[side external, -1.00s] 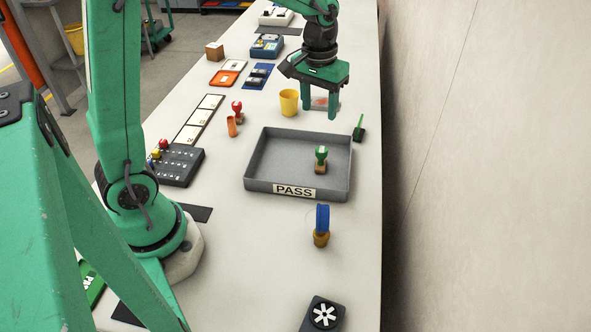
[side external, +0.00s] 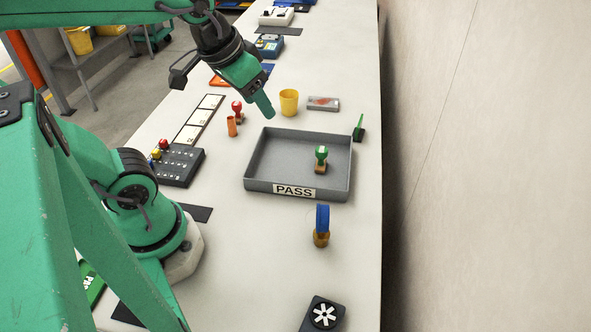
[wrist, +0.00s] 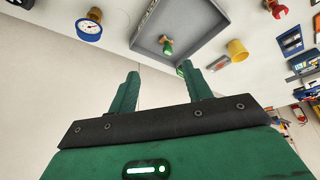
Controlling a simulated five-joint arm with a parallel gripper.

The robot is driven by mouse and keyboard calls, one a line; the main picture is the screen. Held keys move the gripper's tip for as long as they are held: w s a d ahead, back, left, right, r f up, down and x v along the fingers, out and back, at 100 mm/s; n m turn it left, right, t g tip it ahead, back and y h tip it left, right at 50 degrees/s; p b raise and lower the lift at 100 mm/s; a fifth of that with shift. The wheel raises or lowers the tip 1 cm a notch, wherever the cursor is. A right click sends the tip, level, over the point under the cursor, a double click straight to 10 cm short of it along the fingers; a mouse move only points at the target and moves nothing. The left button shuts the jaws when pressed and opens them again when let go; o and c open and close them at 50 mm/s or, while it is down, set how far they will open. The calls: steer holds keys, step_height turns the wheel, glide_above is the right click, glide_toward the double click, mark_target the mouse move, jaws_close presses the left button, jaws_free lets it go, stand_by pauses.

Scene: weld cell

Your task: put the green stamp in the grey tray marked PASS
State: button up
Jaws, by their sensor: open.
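The green stamp (side external: 321,158) stands upright inside the grey tray marked PASS (side external: 255,160), right of the tray's middle. Its handle is green and its base is brown. In the wrist view, the stamp (wrist: 167,46) also shows inside the tray (wrist: 186,14). My gripper (side external: 268,108) is above the table, behind and to the left of the tray, apart from the stamp. In the wrist view my gripper (wrist: 163,84) has its two fingers spread with nothing between them.
A yellow cup (side external: 289,102) stands behind the tray. A blue round gauge (side external: 322,218) stands in front. A dark control box (side external: 177,165) is at the left. The front table area is mostly clear.

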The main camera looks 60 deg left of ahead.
steer(key=shift+s+f+m+t, duration=0.2)
steer(key=shift+s+m+t, duration=0.15)
steer(key=shift+s, duration=0.95)
